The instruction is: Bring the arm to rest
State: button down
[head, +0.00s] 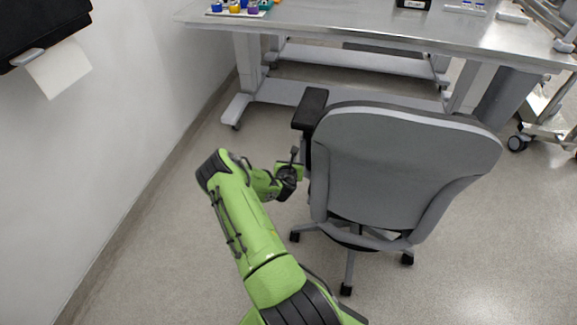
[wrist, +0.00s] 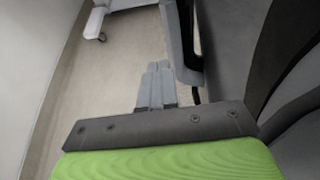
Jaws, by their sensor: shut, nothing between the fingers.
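My green arm reaches up from the bottom of the head view, and its wrist bends toward the left side of the office chair. My gripper (head: 298,152) is small in the head view, close beside the chair's armrest; I cannot tell whether it touches. In the wrist view my gripper (wrist: 158,68) shows two grey fingers lying together, shut and empty, pointing at the floor and the table leg beyond. The grey office chair (head: 395,165) fills the right side of the wrist view (wrist: 232,50).
A metal table (head: 370,32) on wheeled legs stands behind the chair. A white wall (head: 130,110) runs along the left, with a paper towel dispenser (head: 40,25) on it. A wheeled cart (head: 545,130) stands at the far right. Floor (head: 160,240) between wall and arm is clear.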

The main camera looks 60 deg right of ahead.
jog(key=v, duration=0.2)
jog(key=w+v, duration=0.1)
jog(key=v, duration=0.2)
jog(key=shift+a+r+p, duration=0.15)
jog(key=shift+a+p, duration=0.1)
jog(key=shift+p, duration=0.15)
jog(key=shift+w+r, duration=0.1)
